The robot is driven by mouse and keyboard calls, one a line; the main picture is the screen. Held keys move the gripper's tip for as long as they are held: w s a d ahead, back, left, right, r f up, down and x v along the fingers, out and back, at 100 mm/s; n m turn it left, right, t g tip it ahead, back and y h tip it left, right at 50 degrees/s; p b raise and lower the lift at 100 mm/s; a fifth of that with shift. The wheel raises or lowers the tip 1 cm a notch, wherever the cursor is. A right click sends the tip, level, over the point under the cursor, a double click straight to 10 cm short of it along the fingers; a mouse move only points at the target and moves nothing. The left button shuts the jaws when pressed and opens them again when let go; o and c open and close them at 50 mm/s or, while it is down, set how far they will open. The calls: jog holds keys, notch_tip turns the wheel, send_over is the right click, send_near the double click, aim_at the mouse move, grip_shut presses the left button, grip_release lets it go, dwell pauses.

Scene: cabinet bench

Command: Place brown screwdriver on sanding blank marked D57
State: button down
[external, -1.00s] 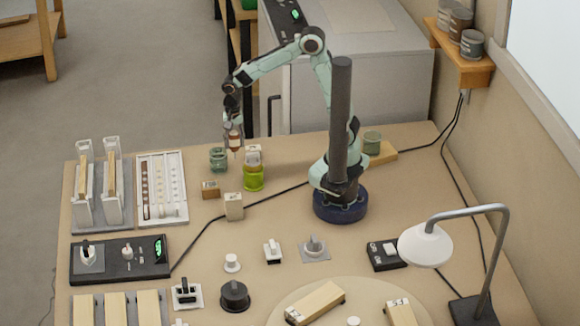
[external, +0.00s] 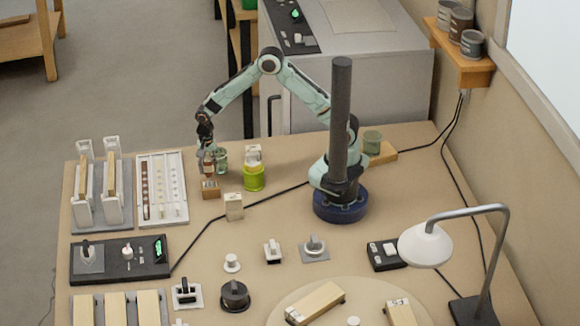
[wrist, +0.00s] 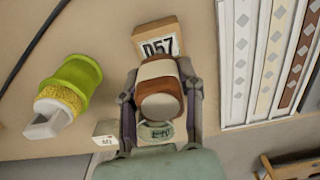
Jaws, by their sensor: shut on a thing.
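The brown screwdriver (wrist: 163,72), with brown and cream bands, is between the fingers of my gripper (wrist: 161,100) in the wrist view. My gripper is shut on it. In the external view my gripper (external: 208,166) is at the left of the bench, directly over the sanding blank marked D57. That blank (external: 210,191) is a small wooden block. Its D57 label (wrist: 158,47) shows just beyond the screwdriver in the wrist view. The screwdriver's lower end is hidden, so I cannot tell whether it touches the blank.
A green glass jar (external: 222,158) stands close behind my gripper. A lime-green container (external: 254,178) stands to the right, and a pale labelled block (external: 234,207) stands in front. A white sample tray (external: 181,210) lies to the left. A black cable crosses the bench.

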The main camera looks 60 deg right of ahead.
jog(key=shift+f, duration=0.2)
jog(key=c, duration=0.7)
grip_release()
jog(key=shift+r, duration=0.15)
